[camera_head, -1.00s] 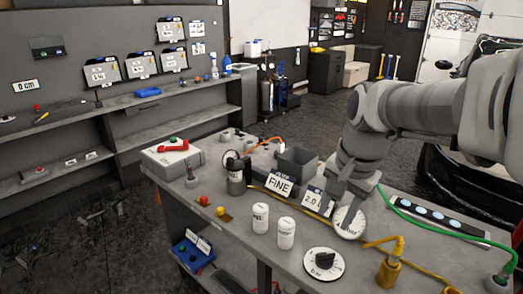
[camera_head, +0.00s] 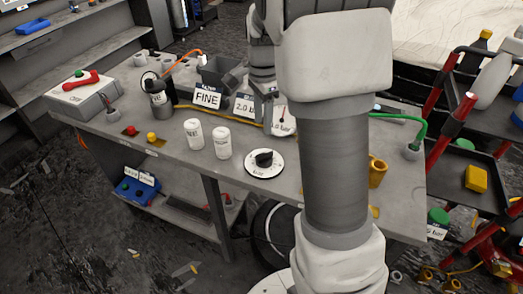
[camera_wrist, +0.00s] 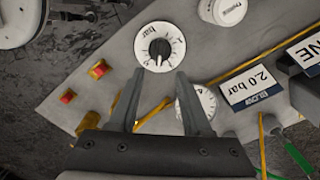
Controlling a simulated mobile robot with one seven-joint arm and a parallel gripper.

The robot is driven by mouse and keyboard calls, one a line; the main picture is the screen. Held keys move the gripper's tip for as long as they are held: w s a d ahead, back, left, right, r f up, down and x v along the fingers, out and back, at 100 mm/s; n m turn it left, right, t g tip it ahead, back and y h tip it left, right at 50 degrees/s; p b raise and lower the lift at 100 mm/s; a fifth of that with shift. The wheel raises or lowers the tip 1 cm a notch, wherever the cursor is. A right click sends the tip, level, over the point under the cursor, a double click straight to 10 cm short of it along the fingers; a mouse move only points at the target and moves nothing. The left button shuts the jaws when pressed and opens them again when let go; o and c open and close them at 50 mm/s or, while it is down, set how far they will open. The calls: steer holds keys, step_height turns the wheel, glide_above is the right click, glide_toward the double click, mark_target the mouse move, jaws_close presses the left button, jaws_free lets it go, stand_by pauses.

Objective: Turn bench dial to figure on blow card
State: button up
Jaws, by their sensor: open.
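The bench dial (camera_head: 265,162) is a white disc marked "bar" with a black knob, near the bench's front edge. In the wrist view the dial (camera_wrist: 150,58) lies just beyond my fingertips; its exact setting is too small to read. My gripper (camera_wrist: 158,76) is open and empty, its fingers apart and clear of the knob. The blow card (camera_wrist: 252,90) reads "2.0 bar"; it stands behind the dial in the head view (camera_head: 244,107). A round gauge (camera_wrist: 206,101) is partly hidden by my right finger. My gripper (camera_head: 262,102) is partly hidden by my arm in the head view.
A FINE card (camera_head: 207,98) stands left of the blow card. Two white canisters, one left (camera_head: 193,134) and one right (camera_head: 222,141), stand left of the dial. A yellow fitting (camera_head: 377,172) is to the right. Red and yellow buttons (camera_wrist: 98,69) sit on the bench.

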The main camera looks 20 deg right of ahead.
mark_target(263, 154)
step_height(263, 154, down, 12)
steer(key=shift+r+b, duration=0.1)
steer(key=shift+b, duration=0.5)
jaws_close()
